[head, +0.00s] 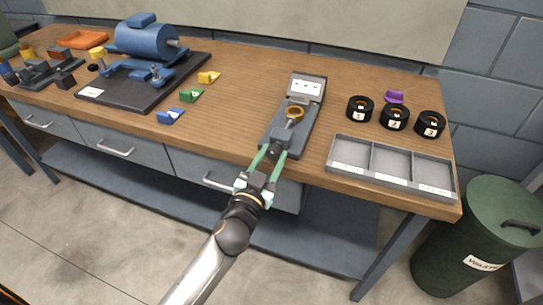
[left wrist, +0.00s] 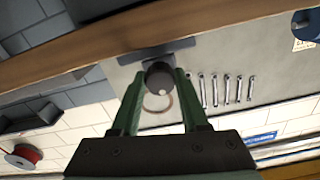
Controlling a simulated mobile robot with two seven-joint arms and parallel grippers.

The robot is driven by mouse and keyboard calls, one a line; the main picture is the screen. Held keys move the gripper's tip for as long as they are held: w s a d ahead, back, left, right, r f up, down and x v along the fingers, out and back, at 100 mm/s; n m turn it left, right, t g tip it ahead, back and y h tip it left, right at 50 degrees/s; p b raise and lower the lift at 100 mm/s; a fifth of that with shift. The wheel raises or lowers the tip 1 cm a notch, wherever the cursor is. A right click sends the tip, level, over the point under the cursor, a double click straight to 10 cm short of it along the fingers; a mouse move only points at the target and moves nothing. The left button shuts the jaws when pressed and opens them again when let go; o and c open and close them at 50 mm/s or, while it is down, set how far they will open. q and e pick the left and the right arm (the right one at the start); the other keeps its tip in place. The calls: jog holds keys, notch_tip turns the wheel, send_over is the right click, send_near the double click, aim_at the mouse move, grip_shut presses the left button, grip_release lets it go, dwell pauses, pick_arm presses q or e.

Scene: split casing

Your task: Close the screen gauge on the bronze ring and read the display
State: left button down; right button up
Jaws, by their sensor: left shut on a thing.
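The screen gauge (head: 310,120) is a grey device on the bench, with a raised screen (head: 306,87) at its far end. The screen is lit white with small dark marks, too small to read. The bronze ring (head: 295,112) sits on the gauge in front of the screen, around or against a pale metal part; I cannot tell which. My left gripper (head: 270,153) is at the gauge's near end, its green fingers shut on a dark knob. That round knob (left wrist: 159,78) shows between the fingertips in the left wrist view. My right gripper is not in view.
Black rings numbered 1, 2 and 3 (head: 394,118) and a purple block (head: 395,97) stand right of the gauge. A grey three-compartment tray (head: 330,165) lies at the front edge. A blue motor (head: 146,42) and coloured blocks (head: 192,96) are to the left.

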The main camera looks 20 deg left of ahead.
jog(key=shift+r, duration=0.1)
pick_arm(q)
jog(key=m+p, duration=0.1)
jog(key=m, duration=0.3)
jog(key=shift+r+m, duration=0.1)
jog(key=shift+m, duration=0.3)
jog(key=m, duration=0.3)
jog(key=shift+m+p, duration=0.3)
jog(key=shift+p, duration=0.1)
jog(key=m, duration=0.2)
jog(key=shift+m, duration=0.4)
jog(key=m+p, duration=0.1)
jog(key=m, duration=0.4)
jog(key=shift+r, duration=0.1)
jog(key=m+p, duration=0.2)
jog(key=m, duration=0.4)
jog(key=shift+m, duration=0.4)
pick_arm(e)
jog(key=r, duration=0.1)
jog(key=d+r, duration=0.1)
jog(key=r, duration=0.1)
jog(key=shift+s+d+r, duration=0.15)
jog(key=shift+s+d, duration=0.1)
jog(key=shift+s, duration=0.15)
